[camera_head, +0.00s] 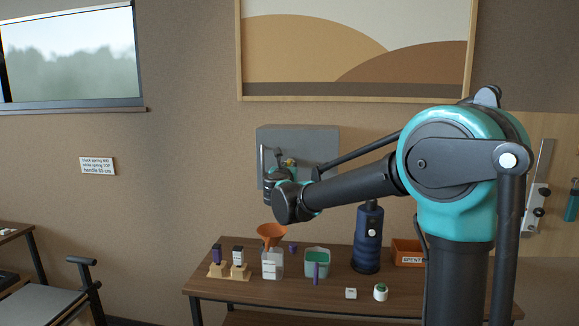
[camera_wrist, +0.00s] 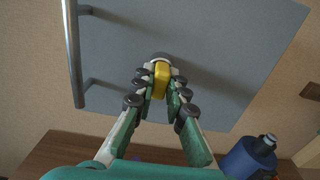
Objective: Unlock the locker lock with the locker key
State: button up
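The grey locker (camera_head: 328,148) is mounted on the wall behind the table, and its door (camera_wrist: 205,50) fills much of the wrist view. A vertical bar handle (camera_wrist: 73,60) runs along the door's left side. The yellow key (camera_wrist: 160,80) is between the fingertips of my gripper (camera_wrist: 160,92), which is closed on it. The key's front end meets a pale round lock (camera_wrist: 161,58) on the door; how deep it sits cannot be seen. In the head view my gripper (camera_head: 287,163) is at the locker front, partly hidden by my arm.
Below is a wooden table (camera_head: 215,287) with an orange funnel (camera_head: 271,233) in a bottle, a green container (camera_head: 318,262), a dark blue bottle (camera_head: 368,238) and an orange bin (camera_head: 407,250). The blue bottle also shows in the wrist view (camera_wrist: 248,158). A chair (camera_head: 50,302) stands at left.

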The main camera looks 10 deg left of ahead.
grip_shut()
jog(key=shift+n, duration=1.6)
jog(key=shift+n, duration=1.6)
